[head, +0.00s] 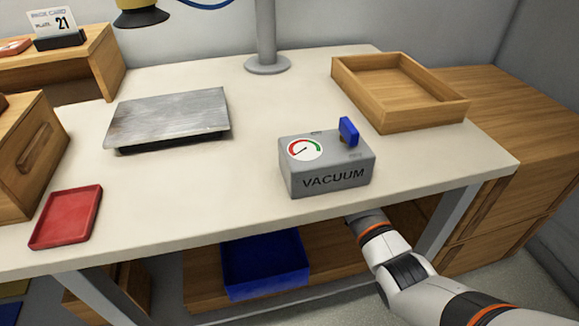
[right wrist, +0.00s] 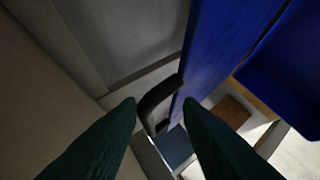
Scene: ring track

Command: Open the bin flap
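The bin flap appears in the right wrist view as a blue panel (right wrist: 220,45) with a dark curved handle (right wrist: 150,100). My right gripper (right wrist: 159,102) has two dark green fingers spread apart, with the handle showing between their tips. I cannot tell how far the handle is from the fingers, but they are not closed on it. In the head view my right arm reaches under the table's front edge, and its gripper and the flap are hidden there. My left gripper is in neither view.
The white table (head: 180,195) carries a grey vacuum box (head: 330,178), a wooden tray (head: 420,115), a metal plate (head: 170,115) and a red tray (head: 68,215). A blue open container (head: 265,265) sits on the lower shelf, left of my right arm.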

